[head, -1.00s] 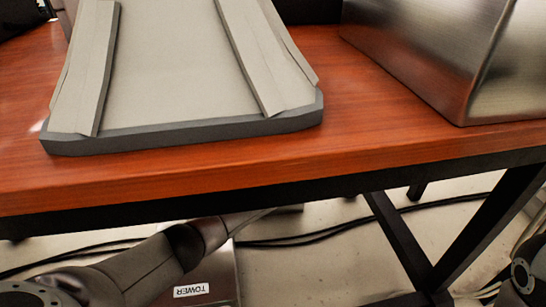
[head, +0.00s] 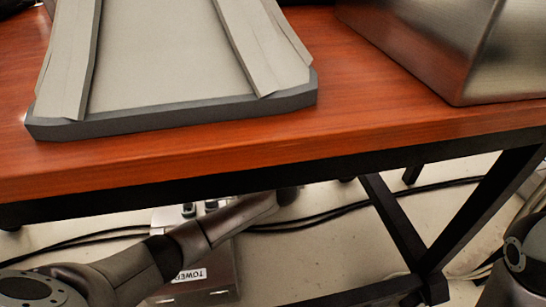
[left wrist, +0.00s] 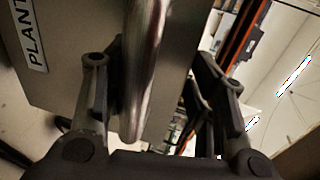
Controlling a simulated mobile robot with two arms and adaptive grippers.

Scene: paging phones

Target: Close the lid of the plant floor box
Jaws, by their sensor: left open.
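In the left wrist view, a grey box surface (left wrist: 75,75) carries a label reading PLANT (left wrist: 29,35) at the upper left. A shiny rounded metal edge (left wrist: 146,60) runs down between my left gripper's fingers; I cannot tell whether it is the lid's edge. My left gripper (left wrist: 152,75) is open, one finger on each side of this edge, and no grip is visible. In the head view, my left arm reaches under the table and its gripper is hidden. The box marked PLANT cannot be made out there. My right gripper is out of view.
A wooden table (head: 200,165) with a dark frame stands above my left arm. A grey stand (head: 170,121) and a metal box (head: 430,55) sit on it. A floor box marked TOWER (head: 215,283) is below, near black cables (head: 330,215) and a diagonal table leg (head: 395,225).

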